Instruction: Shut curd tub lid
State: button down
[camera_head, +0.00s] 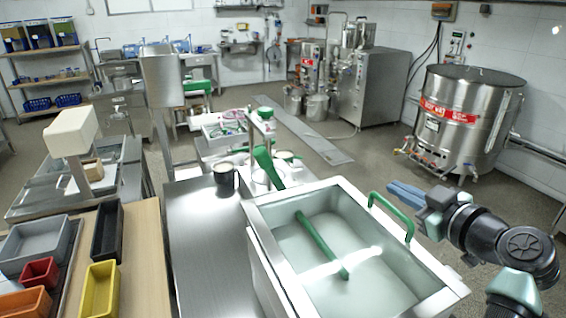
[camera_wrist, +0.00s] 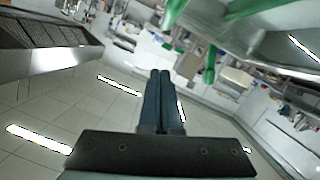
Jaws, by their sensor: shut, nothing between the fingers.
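The curd tub (camera_head: 262,238) is a large pale rectangular vessel at the bottom centre of the head view. A green bar handle (camera_head: 392,217) stands up at the tub's right edge. I cannot make out a separate lid panel or whether the handle belongs to it. My gripper (camera_head: 392,188) is right of the handle, apart from it in the picture. Its blue fingers are shut and empty; they also show in the wrist view (camera_wrist: 160,76), with green parts (camera_wrist: 210,66) beyond.
A steel table (camera_head: 200,225) with a dark cup (camera_head: 224,178) adjoins the tub on the left. Coloured bins (camera_head: 100,290) stand on a wooden top further left. A large steel vat (camera_head: 468,115) stands behind my gripper. Open floor (camera_head: 365,180) lies behind the tub.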

aim_at(400, 217)
jog(key=shift+m, duration=0.7)
jog(key=f, duration=0.1)
jog(key=d+f+b, duration=0.1)
jog(key=f, duration=0.1)
jog(key=f+b, duration=0.1)
jog(key=shift+w+d+f, duration=0.2)
jog(key=shift+w+d, duration=0.05)
jog(key=shift+w, duration=0.05)
jog(key=shift+f+b, duration=0.35)
jog(key=shift+b, duration=0.05)
